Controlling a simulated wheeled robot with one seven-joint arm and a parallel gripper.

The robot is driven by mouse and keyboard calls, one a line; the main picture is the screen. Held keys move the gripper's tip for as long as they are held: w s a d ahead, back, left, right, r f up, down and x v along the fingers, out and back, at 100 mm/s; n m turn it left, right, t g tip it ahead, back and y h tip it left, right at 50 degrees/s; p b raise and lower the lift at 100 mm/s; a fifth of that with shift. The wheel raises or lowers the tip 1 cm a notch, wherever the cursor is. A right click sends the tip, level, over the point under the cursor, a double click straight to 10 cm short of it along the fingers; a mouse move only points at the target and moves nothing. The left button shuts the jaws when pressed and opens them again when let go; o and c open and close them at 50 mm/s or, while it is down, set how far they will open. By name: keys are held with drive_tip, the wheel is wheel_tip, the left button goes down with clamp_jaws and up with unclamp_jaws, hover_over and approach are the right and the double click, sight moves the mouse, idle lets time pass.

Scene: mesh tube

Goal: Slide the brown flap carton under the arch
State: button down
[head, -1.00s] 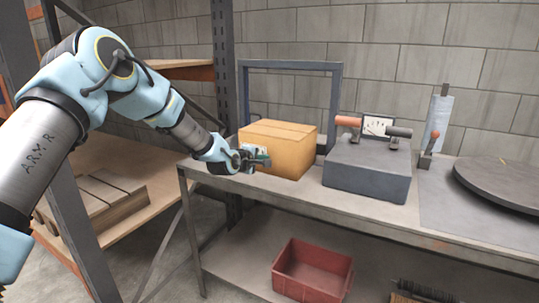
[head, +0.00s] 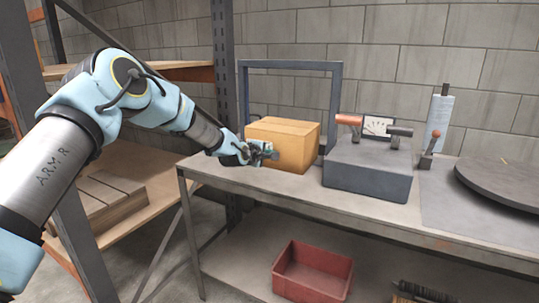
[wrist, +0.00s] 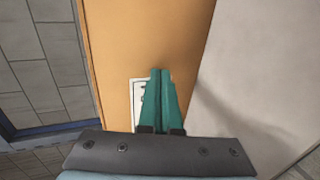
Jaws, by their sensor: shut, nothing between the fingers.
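The brown flap carton (head: 294,150) stands upright on the workbench, in front of the blue-grey arch (head: 335,95). It overlaps the arch's opening in the head view; whether its back edge is between the posts cannot be told. My gripper (head: 270,152) is shut and empty at the carton's near left side. In the wrist view, my gripper's teal fingers (wrist: 161,72) are together against or very close to the carton's orange face (wrist: 150,35), beside a white label (wrist: 137,93). Exact contact cannot be told.
A grey block with handles and a gauge (head: 367,170) stands just right of the carton. A round dark plate (head: 505,185) is at the far right. A rack upright (head: 224,90) is close behind my arm. A red bin (head: 312,272) sits on the lower shelf.

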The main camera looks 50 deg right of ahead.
drive_tip(key=shift+w+d+b, duration=0.15)
drive_tip(key=shift+d+b, duration=0.05)
drive_tip(key=shift+d, duration=0.45)
drive_tip(key=shift+w+d+b, duration=0.15)
drive_tip(key=shift+d+b, duration=0.05)
drive_tip(key=shift+d, duration=0.4)
drive_tip(key=shift+s+a, duration=0.3)
drive_tip(key=shift+a, duration=0.85)
drive_tip(key=shift+s+a, duration=0.3)
drive_tip(key=shift+a, duration=0.85)
drive_tip(key=shift+s+a, duration=0.3)
drive_tip(key=shift+a, duration=0.85)
